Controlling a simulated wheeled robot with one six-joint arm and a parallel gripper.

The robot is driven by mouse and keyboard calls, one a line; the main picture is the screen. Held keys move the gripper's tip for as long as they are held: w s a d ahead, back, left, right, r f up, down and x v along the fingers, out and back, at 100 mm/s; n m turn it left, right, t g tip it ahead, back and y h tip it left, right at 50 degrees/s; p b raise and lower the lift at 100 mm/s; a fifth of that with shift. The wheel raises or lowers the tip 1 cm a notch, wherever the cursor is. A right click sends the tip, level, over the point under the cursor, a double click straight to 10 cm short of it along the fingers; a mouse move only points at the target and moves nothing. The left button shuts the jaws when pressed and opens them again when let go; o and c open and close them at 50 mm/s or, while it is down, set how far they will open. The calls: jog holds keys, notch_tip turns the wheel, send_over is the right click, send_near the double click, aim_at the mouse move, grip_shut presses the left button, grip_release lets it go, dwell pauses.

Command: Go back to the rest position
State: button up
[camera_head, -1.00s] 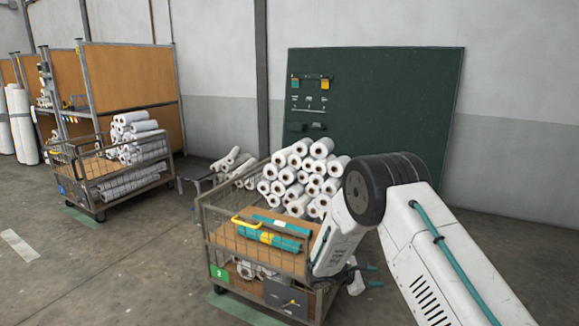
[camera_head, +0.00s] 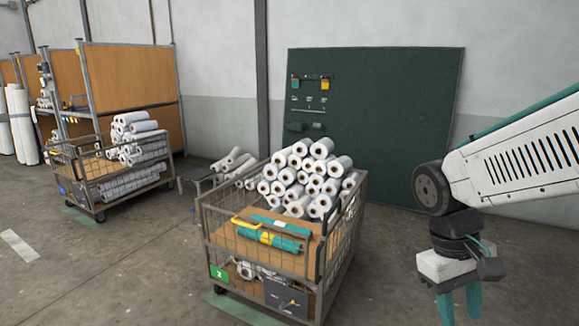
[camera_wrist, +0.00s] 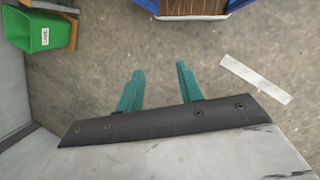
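My gripper (camera_head: 459,303) hangs at the right in the head view, pointing down, to the right of the trolley and apart from it. In the wrist view its two teal fingers (camera_wrist: 158,84) stand apart with only bare floor between them. It is open and empty. My arm comes in from the right edge of the head view, with the elbow lowered toward the gripper.
A wire trolley (camera_head: 325,262) with white rolls (camera_head: 305,172) and teal tools (camera_head: 270,232) stands at centre. Another loaded trolley (camera_head: 85,183) is at left. A green board (camera_head: 400,110) leans behind. The wrist view shows a green bin (camera_wrist: 45,32) and a white floor stripe (camera_wrist: 256,79).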

jog(key=s+r+m+t+y, duration=0.2)
jog(key=s+r+t, duration=0.2)
jog(key=s, duration=0.5)
jog(key=shift+s+a+r, duration=0.15)
jog(key=shift+a+r, duration=0.2)
jog(key=shift+r, duration=0.5)
jog(key=shift+c, duration=0.5)
dwell(0.6)
